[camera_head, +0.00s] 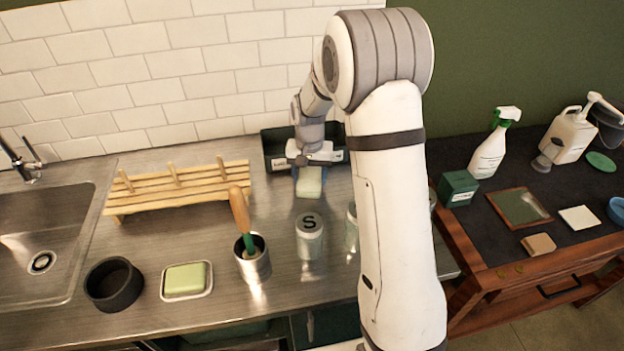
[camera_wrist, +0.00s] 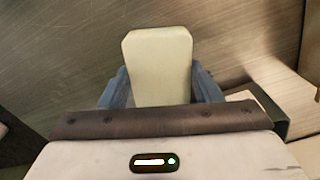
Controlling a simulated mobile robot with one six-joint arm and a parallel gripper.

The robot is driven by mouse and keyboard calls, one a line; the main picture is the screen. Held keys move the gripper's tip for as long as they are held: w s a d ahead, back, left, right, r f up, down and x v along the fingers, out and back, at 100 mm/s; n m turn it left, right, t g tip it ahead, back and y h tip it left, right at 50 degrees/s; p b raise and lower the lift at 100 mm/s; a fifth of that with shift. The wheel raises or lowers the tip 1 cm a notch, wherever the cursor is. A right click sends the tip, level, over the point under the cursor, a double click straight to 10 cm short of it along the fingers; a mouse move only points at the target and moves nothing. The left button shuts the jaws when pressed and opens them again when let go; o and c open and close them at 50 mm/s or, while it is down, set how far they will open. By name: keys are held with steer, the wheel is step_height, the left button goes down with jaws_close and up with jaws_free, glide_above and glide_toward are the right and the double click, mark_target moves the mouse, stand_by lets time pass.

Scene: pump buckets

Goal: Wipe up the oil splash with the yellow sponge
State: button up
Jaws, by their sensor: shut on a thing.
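My gripper (camera_head: 309,172) is shut on a pale yellow sponge (camera_head: 309,184) above the steel counter, just in front of a dark green tray. In the wrist view the sponge (camera_wrist: 158,62) stands out between the two blue fingers of my gripper (camera_wrist: 160,88). I cannot tell whether the sponge touches the counter. Small yellowish spots (camera_head: 510,270) show on the front wooden edge of the dark-topped bench at the right; I cannot tell whether they are the oil splash. No other splash is clear.
A dark green tray (camera_head: 275,152) stands against the wall. A wooden rack (camera_head: 180,188), a cup with a brush (camera_head: 254,262), an "S" canister (camera_head: 310,238) and a green soap bar (camera_head: 185,279) stand on the counter. A spray bottle (camera_head: 490,150) and green box (camera_head: 458,188) stand on the bench.

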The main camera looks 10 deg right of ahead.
steer(key=shift+w, duration=0.7)
steer(key=shift+c, duration=0.2)
steer(key=shift+w+r, duration=0.15)
steer(key=shift+w, duration=0.15)
steer(key=shift+c, duration=0.5)
steer(key=shift+s, duration=0.6)
steer(key=shift+s+b, duration=0.5)
steer(key=shift+s, duration=0.65)
steer(key=shift+s+f+b, duration=0.2)
steer(key=shift+s+b, duration=0.15)
steer(key=shift+s, duration=1)
steer(key=shift+s+f+b, duration=0.15)
steer(key=shift+s+b, duration=0.2)
steer(key=shift+s, duration=1)
steer(key=shift+s+r, duration=0.15)
steer(key=shift+s, duration=1.3)
steer(key=shift+r, duration=0.15)
steer(key=shift+r+p, duration=1.95)
steer(key=shift+r, duration=0.95)
